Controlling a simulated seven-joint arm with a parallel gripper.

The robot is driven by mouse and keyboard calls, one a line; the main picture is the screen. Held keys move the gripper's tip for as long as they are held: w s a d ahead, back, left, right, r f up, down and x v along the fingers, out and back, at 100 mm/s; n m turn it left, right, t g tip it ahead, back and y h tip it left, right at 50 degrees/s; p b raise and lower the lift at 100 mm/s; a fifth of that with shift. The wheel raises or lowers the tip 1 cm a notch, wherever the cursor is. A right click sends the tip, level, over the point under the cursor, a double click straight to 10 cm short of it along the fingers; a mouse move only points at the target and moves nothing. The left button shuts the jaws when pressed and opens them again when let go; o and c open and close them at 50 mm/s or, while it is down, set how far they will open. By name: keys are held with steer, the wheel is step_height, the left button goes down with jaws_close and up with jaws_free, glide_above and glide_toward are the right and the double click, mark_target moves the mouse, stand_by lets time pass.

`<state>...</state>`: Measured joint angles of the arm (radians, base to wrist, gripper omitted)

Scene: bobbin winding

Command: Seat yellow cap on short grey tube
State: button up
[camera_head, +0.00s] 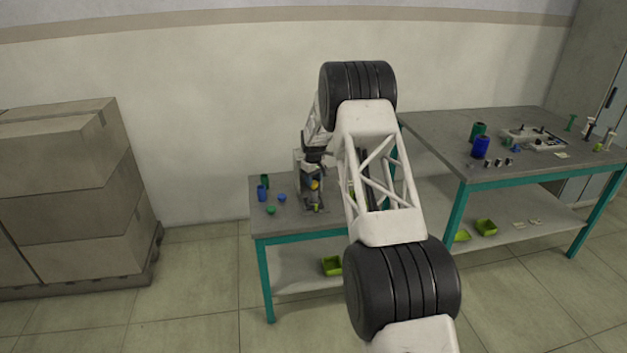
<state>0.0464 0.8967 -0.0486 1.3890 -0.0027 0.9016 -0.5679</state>
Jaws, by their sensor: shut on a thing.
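My gripper (314,176) points down over the small table at the centre, seen small and from afar. It is shut on a small yellow thing (314,185), which looks like the yellow cap. The cap is at the fingertips, above a dark grey device (310,205) on the table. The short grey tube cannot be picked out in this view. I cannot tell whether the cap touches anything below it.
The small table (290,224) also holds a blue cylinder (262,192), a green cylinder (265,181), a blue cap (282,197) and a green cap (271,210). A larger workbench (440,140) with more parts stands at right. My arm hides the small table's right part.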

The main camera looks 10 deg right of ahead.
steer(key=shift+f, duration=0.45)
stand_by(0.7)
steer(key=o, duration=0.8)
steer(key=shift+r, duration=0.1)
steer(key=shift+r, duration=3.35)
